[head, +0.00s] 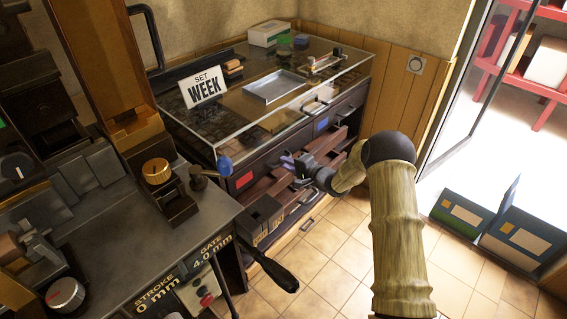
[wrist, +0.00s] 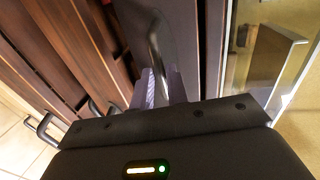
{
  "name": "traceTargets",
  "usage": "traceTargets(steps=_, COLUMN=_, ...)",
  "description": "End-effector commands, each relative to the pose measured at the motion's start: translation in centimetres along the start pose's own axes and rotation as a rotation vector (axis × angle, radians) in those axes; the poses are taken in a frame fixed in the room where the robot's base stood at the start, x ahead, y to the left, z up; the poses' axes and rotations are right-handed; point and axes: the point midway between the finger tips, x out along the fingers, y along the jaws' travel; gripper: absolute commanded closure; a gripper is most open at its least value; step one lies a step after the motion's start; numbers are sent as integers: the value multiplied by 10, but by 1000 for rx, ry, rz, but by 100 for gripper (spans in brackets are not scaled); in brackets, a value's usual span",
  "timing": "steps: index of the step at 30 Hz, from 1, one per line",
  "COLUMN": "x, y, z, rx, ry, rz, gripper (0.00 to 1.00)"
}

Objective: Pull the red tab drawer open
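The red tab (head: 244,180) is on a dark drawer front at the near left of the glass-topped cabinet, just under the glass. That drawer looks flush with the cabinet. My gripper (head: 287,161) is at this front, to the right of the tab. In the wrist view its two pale purple fingers (wrist: 160,88) stand close together, one on each side of a curved metal handle (wrist: 154,40) on a dark drawer front (wrist: 183,40). They look shut on it; the contact itself is partly hidden. The red tab does not show in the wrist view.
Brown wooden drawers (head: 268,187) below stand pulled out, with handles (wrist: 40,127) jutting out. A blue tab (head: 321,125) is on a drawer farther right. The press bench (head: 130,235) is at the near left. The tiled floor (head: 335,250) in front is clear.

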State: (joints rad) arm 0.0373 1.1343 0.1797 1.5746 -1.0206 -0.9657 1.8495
Motion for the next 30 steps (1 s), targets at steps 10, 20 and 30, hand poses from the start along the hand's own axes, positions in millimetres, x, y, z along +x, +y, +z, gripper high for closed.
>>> traceTargets(steps=10, x=22, y=0, z=0, rx=0, ry=1, rz=1, gripper=84)
traceTargets(steps=20, x=21, y=0, z=0, rx=0, ry=1, rz=1, gripper=100)
traceTargets(steps=30, x=14, y=1, z=-2, rx=1, ry=1, rz=1, gripper=100)
